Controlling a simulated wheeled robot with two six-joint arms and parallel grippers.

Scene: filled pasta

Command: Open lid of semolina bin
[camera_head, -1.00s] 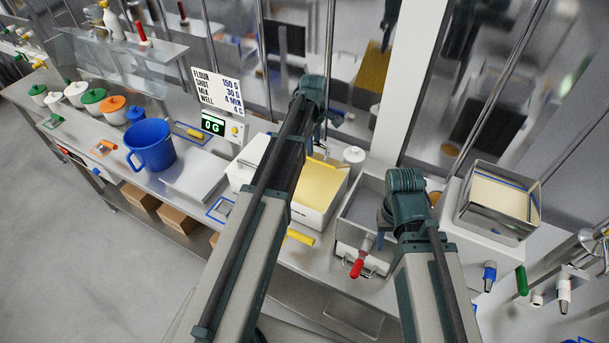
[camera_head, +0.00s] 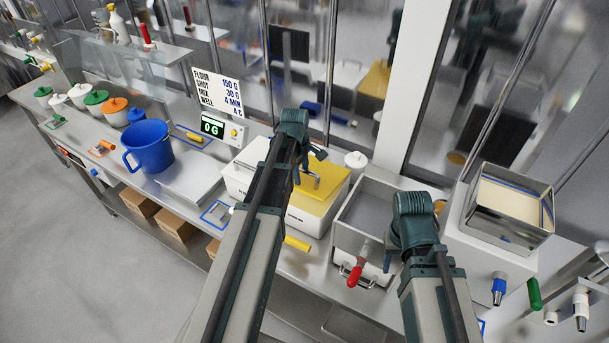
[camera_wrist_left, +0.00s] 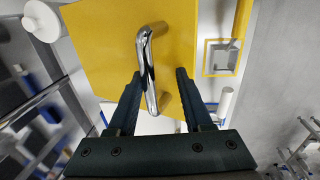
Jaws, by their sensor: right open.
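A white bin (camera_head: 308,220) with a yellow lid (camera_head: 322,192) stands on the steel counter; I take it for the semolina bin, though its label is too small to read. The lid lies shut on it. A chrome bar handle (camera_wrist_left: 147,65) rises from the lid. My left gripper (camera_head: 312,162) is just above the lid. In the left wrist view its open fingers (camera_wrist_left: 160,82) stand on either side of the handle, with gaps to it. My right gripper (camera_head: 388,262) hangs by the steel bin to the right; its fingertips are partly hidden by its wrist.
A white bin (camera_head: 237,182) stands left of the yellow-lidded one. A steel bin (camera_head: 350,238) with a red-handled scoop (camera_head: 355,275) is at its right. A small white jar (camera_head: 356,160) stands behind. A blue jug (camera_head: 150,146) and scale (camera_head: 195,178) are further left.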

